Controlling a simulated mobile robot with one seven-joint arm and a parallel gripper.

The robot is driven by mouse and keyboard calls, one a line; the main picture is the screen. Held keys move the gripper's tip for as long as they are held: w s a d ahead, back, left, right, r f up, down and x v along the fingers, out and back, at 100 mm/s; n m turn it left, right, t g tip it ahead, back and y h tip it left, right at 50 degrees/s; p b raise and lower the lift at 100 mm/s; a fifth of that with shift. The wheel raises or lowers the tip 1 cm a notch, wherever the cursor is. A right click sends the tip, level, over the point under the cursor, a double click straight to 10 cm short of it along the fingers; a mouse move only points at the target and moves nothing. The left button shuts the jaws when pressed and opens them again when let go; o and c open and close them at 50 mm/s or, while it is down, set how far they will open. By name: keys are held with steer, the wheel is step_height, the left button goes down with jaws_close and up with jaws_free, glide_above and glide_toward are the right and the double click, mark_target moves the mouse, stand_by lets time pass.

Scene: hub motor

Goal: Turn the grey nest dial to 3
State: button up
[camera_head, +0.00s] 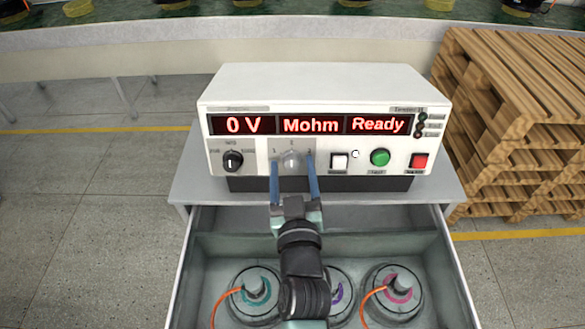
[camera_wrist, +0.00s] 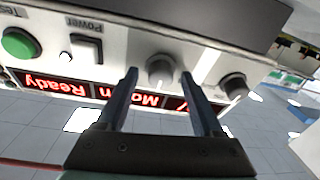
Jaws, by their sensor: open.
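The grey nest dial (camera_head: 291,161) sits on the front panel of a white tester, below a display reading "0 V", "Mohm", "Ready". Marks 1, 2 and 3 stand around it, left, top and right. I cannot tell for sure which mark its pointer faces. My gripper (camera_head: 293,163) is open, with one blue finger on each side of the dial. In the upside-down wrist view the dial (camera_wrist: 160,70) shows between the fingertips (camera_wrist: 158,75). Gaps seem to show on both sides; contact cannot be told.
A black dial (camera_head: 232,161) is left of the grey one. A white button (camera_head: 339,161), a green button (camera_head: 380,157) and a red button (camera_head: 418,161) are to the right. Below, an open drawer (camera_head: 205,240) holds hub motors (camera_head: 394,292). Wooden pallets (camera_head: 510,110) stand at right.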

jaws_close()
stand_by(0.3)
steer(key=shift+p, duration=0.45)
steer(key=m+p, duration=0.1)
steer(key=p, duration=0.1)
steer(key=m+p, duration=0.2)
steer(key=p, duration=0.1)
steer(key=shift+r+h, duration=0.4)
steer(key=m+h+p, duration=0.1)
steer(key=m+p, duration=0.2)
steer(key=p, duration=0.2)
steer(key=shift+a, duration=0.1)
steer(key=m+p, duration=0.1)
steer(key=m+h+p, duration=0.1)
steer(key=m, duration=0.1)
steer(key=m+p, duration=0.1)
steer(key=shift+a+f+h+p, duration=0.1)
steer(key=shift+f+h+p, duration=0.15)
steer(key=shift+h+p, duration=0.05)
steer(key=shift+f+m+g+h+p, duration=0.15)
steer(key=shift+m+g+h+p, duration=0.3)
steer(key=shift+m+p, duration=1.2)
steer(key=shift+m+b, duration=0.6)
steer(key=shift+m, duration=0.05)
